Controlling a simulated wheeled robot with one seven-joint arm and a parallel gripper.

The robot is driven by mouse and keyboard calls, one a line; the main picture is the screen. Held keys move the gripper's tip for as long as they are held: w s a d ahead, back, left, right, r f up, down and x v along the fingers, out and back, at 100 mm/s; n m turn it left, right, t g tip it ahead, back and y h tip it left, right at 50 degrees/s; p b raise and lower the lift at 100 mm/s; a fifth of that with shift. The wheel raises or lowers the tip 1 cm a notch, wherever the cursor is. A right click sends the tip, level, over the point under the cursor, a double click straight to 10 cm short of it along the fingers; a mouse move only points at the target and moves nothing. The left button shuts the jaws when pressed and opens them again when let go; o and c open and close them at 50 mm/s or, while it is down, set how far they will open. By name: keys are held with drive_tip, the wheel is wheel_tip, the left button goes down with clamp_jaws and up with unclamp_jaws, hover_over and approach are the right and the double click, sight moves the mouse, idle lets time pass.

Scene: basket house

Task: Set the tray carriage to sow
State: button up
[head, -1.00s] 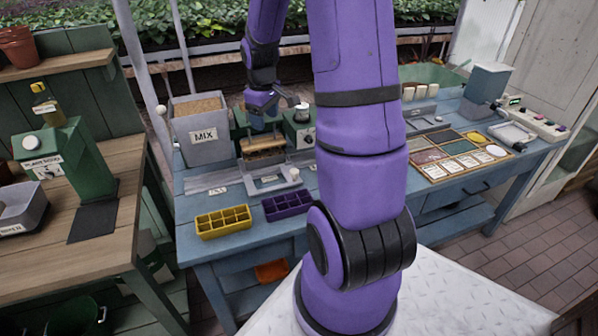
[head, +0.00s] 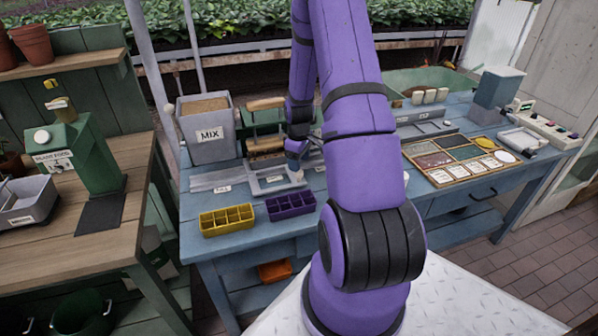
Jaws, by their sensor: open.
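The tray carriage (head: 272,181) is a pale grey frame with a small label, on the blue bench in the head view. It sits on a flat metal track (head: 213,179), in front of the wooden-topped press-like unit (head: 265,140). A small label (head: 222,188), too small to read surely, is at the track's left part. My gripper (head: 295,163) is open and points down at the right end of the carriage. I cannot tell whether it touches the carriage. My purple arm hides the track's right part and any sow mark there.
A yellow cell tray (head: 227,221) and a purple cell tray (head: 291,205) stand at the bench's front edge. A grey MIX bin (head: 207,134) stands behind the track's left end. A panel of coloured compartments (head: 460,159) lies to the right.

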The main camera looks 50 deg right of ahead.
drive_tip(key=shift+f, duration=2.35)
drive_tip(key=shift+c, duration=0.3)
clamp_jaws()
